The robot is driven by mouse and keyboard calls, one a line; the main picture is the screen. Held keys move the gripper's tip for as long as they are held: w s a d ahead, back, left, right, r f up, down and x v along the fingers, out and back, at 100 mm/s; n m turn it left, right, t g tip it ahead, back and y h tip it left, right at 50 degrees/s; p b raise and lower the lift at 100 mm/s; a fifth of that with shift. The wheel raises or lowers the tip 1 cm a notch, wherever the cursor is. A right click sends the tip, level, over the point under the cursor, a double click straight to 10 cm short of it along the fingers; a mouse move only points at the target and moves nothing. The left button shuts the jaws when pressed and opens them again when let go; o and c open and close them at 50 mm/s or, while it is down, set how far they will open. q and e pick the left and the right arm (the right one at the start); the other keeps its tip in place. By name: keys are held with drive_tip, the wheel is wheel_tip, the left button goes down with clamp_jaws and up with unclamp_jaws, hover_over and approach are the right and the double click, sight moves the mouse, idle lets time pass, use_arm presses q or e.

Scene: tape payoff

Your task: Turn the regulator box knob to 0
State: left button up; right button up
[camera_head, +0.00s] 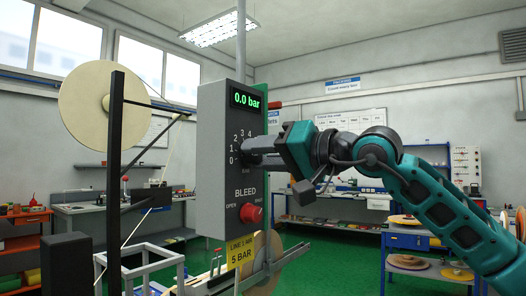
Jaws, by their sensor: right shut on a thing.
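The grey regulator box (214,190) stands upright at the centre. My right gripper (255,155) reaches in from the right and is shut on the knob at the dial. The gripper hides most of the knob, so I cannot see where its pointer stands. Below are the word BLEED and a red button (253,214) between OPEN and another label. My left gripper is not in view.
A large cream tape reel (88,107) on a black post (114,180) stands left of the box. A yellow 5 BAR label (240,252) hangs under it. A blue shelf unit (410,241) with discs stands at the right. Green floor (335,268) lies between.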

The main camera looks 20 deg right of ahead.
drive_tip(key=shift+r+n, duration=0.2)
drive_tip(key=shift+n, duration=0.9)
drive_tip(key=o, duration=1)
drive_tip(key=shift+f, duration=0.1)
drive_tip(key=b+v, duration=0.2)
drive_tip(key=v, duration=1)
drive_tip(key=shift+s+d, duration=0.3)
drive_tip(key=shift+f, duration=0.1)
